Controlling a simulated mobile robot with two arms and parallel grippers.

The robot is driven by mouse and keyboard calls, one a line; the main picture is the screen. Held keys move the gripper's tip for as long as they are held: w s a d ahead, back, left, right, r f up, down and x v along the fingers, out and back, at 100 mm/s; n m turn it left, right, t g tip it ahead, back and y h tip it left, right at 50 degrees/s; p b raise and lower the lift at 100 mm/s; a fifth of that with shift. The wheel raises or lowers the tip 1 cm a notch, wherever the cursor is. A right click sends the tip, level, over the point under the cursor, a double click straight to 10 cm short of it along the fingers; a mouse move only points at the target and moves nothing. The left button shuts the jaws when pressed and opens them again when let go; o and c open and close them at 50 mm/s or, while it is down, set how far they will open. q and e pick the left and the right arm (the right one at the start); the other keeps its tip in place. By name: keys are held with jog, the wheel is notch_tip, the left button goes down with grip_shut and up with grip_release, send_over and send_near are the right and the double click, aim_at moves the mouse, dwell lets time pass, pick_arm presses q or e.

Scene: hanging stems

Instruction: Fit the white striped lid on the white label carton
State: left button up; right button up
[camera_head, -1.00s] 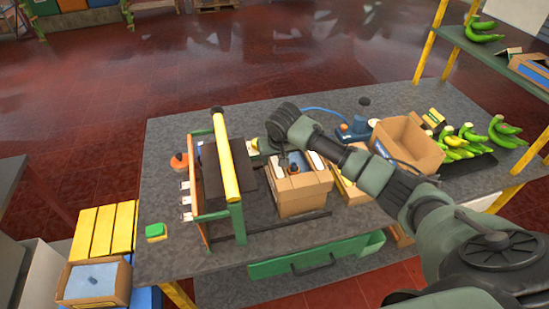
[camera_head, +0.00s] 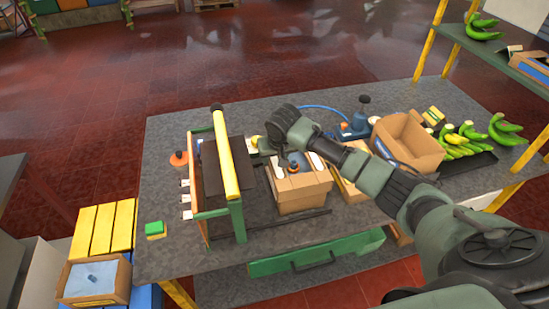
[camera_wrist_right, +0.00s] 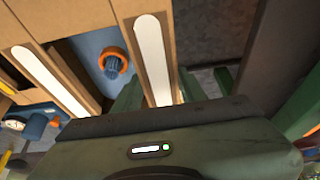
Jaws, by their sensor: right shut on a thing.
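A cardboard carton (camera_head: 303,194) stands on the work table, right of the green frame with the yellow bar. The lid (camera_head: 317,162) with white stripes is at its top; a white stripe also shows in the right wrist view (camera_wrist_right: 150,50). Between the stripes is an opening with a blue part and an orange ring. My right gripper (camera_wrist_right: 158,98) is shut on the lid's edge by one white stripe. In the head view the right wrist hides part of the lid, and I cannot tell whether it is fully seated. No white label is visible. My left gripper is not in view.
The green frame with a yellow bar (camera_head: 226,165) stands close left of the carton. An open cardboard box (camera_head: 410,140), a blue device (camera_head: 354,128) and bananas (camera_head: 466,140) are to the right.

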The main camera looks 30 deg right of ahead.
jog(key=o, duration=1.6)
jog(key=shift+r, duration=0.1)
jog(key=shift+r+p, duration=0.7)
jog(key=shift+p, duration=0.3)
jog(key=shift+r, duration=0.65)
jog(key=shift+r, duration=3.55)
